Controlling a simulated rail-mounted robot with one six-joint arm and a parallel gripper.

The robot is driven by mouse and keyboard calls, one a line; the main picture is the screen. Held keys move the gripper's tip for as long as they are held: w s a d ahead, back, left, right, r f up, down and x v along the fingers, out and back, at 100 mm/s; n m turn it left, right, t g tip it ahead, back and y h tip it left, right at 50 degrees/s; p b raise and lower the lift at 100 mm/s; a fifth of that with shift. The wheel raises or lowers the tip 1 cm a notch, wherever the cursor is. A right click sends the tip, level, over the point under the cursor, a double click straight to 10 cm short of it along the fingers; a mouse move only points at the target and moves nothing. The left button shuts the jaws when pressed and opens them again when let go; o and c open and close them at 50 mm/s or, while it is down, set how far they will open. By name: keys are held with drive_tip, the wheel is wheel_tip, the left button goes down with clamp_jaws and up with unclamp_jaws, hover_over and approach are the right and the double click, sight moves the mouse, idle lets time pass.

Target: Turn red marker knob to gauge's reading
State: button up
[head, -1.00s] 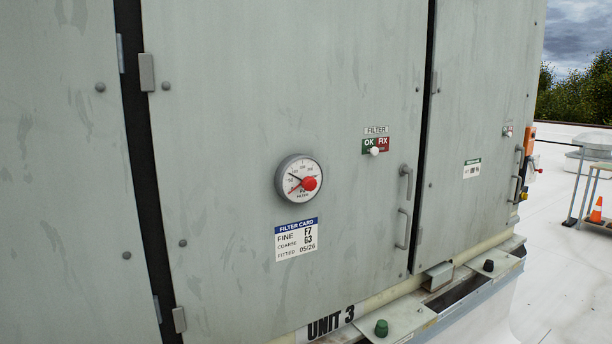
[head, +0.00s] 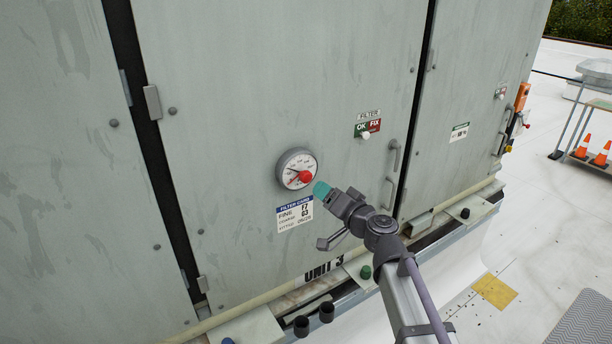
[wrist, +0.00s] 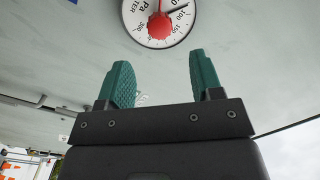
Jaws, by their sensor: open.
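The round gauge (head: 290,163) with a white dial is on the grey-green cabinet door. Its red marker knob (head: 306,176) sits at the lower right of the dial centre. A black needle and a red pointer show on the dial; the exact reading is too small to tell in the head view. In the wrist view the gauge (wrist: 150,37) is near the top and cut off, with the red knob (wrist: 159,26) on it. My gripper (head: 321,188) is just right of and below the gauge. In the wrist view its teal fingers (wrist: 160,82) are apart and empty, short of the knob.
A filter card (head: 295,214) is below the gauge. A FILTER OK/FIX slider (head: 367,130) and door handles (head: 391,175) are to the right. Black and green caps (head: 366,272) stand on the ledge below. The door face around the gauge is clear.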

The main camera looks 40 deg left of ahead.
sight(308, 179)
drive_tip(key=x, duration=1)
drive_tip(key=shift+f, duration=0.1)
drive_tip(key=shift+d, duration=0.1)
drive_tip(key=shift+c, duration=0.2)
drive_tip(key=c, duration=0.9)
drive_tip(key=m, duration=0.6)
drive_tip(key=shift+m, duration=0.3)
drive_tip(key=m, duration=0.5)
drive_tip(key=shift+m+b, duration=0.4)
